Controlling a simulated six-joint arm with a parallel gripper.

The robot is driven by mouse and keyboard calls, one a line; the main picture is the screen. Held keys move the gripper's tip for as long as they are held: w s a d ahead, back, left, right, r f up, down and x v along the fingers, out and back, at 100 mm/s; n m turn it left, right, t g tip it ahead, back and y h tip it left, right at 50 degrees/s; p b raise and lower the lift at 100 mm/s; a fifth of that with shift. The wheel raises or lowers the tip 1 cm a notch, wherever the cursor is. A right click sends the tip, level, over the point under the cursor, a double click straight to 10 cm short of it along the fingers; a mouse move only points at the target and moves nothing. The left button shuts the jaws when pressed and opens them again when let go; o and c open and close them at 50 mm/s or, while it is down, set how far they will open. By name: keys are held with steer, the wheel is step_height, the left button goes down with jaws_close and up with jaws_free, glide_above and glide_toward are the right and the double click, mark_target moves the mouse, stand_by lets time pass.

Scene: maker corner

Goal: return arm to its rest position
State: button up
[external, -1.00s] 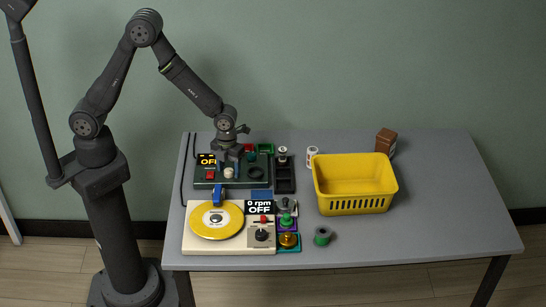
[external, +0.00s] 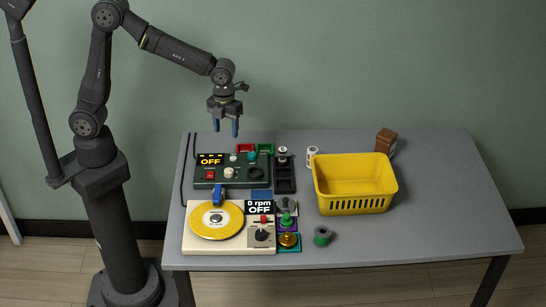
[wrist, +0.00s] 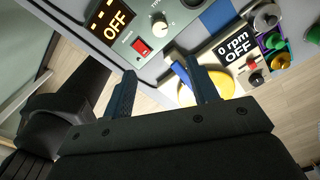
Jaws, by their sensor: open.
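My gripper (external: 227,128) is in the air above the back left of the table, pointing down. Its two blue fingers are apart with nothing between them. In the wrist view the open fingers (wrist: 160,95) show above the dark gripper body. Below the gripper is the green control panel (external: 240,183), with an "OFF" display, a red switch and a pale knob. The gripper is apart from the panel and touches nothing.
A cream turntable unit (external: 196,245) with a yellow disc and a "0 rpm OFF" display stands in front of the panel. A yellow basket (external: 356,205), a brown box (external: 386,141) and spools (external: 322,237) are to the right. The table's right side (external: 455,200) is clear.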

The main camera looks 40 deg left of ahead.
mark_target(230, 170)
steer(key=shift+r, duration=0.2)
steer(key=shift+f, duration=0.1)
stand_by(0.4)
step_height(230, 170, down, 17)
steer(key=shift+f, duration=0.15)
stand_by(0.4)
